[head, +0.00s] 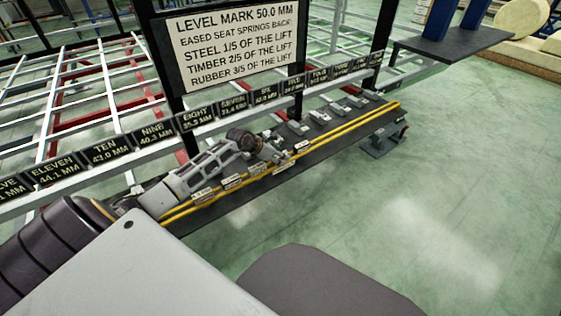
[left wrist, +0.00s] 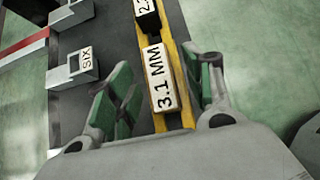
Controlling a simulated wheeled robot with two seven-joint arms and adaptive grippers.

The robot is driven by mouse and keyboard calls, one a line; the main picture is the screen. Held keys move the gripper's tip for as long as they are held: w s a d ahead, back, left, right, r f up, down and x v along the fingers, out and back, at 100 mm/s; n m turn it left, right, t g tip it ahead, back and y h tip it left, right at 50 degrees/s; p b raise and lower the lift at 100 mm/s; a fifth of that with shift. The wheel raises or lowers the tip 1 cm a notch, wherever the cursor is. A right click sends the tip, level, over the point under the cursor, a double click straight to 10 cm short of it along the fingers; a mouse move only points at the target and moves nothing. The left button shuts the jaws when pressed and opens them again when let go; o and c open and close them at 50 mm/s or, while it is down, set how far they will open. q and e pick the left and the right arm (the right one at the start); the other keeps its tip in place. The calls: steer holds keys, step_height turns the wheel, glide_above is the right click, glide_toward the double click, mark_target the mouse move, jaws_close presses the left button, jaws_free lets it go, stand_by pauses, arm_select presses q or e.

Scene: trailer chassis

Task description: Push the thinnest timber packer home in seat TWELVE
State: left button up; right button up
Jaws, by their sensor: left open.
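My left gripper (head: 272,150) is over the dark shelf in the head view. In the left wrist view my left gripper (left wrist: 165,75) is open, its green-padded fingers on either side of a block marked 3.1 MM (left wrist: 161,84). I cannot tell whether the pads touch it. A dark block marked 2-point-something (left wrist: 147,17) sits just beyond it on the yellow rails. The thinnest timber packer cannot be told apart here. The label plate ending in "LVE" (head: 12,190) is cut off at the left edge; its seat is not seen. My right gripper is not in view.
Yellow rails (head: 350,125) run along the dark shelf, with several labelled packers (head: 232,181) on them. A seat marked SIX (left wrist: 80,65) stands left of the rails. A sign (head: 230,45) and a row of label plates (head: 195,119) stand behind. Green floor (head: 400,220) is clear.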

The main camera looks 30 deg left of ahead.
arm_select(q)
steer(key=shift+c, duration=0.3)
steer(key=c, duration=1)
steer(key=shift+r, duration=0.1)
steer(key=shift+c, duration=0.3)
steer(key=shift+r+p, duration=0.4)
steer(key=shift+r, duration=0.45)
step_height(320, 180, up, 7)
steer(key=shift+f+p, duration=0.1)
steer(key=shift+p, duration=0.95)
steer(key=shift+r, duration=0.7)
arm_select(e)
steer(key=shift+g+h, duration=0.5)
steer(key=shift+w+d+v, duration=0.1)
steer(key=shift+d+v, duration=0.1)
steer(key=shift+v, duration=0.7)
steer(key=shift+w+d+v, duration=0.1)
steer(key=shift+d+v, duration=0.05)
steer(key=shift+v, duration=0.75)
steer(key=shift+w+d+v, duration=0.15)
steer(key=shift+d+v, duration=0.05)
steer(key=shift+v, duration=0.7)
arm_select(q)
steer(key=shift+w, duration=0.1)
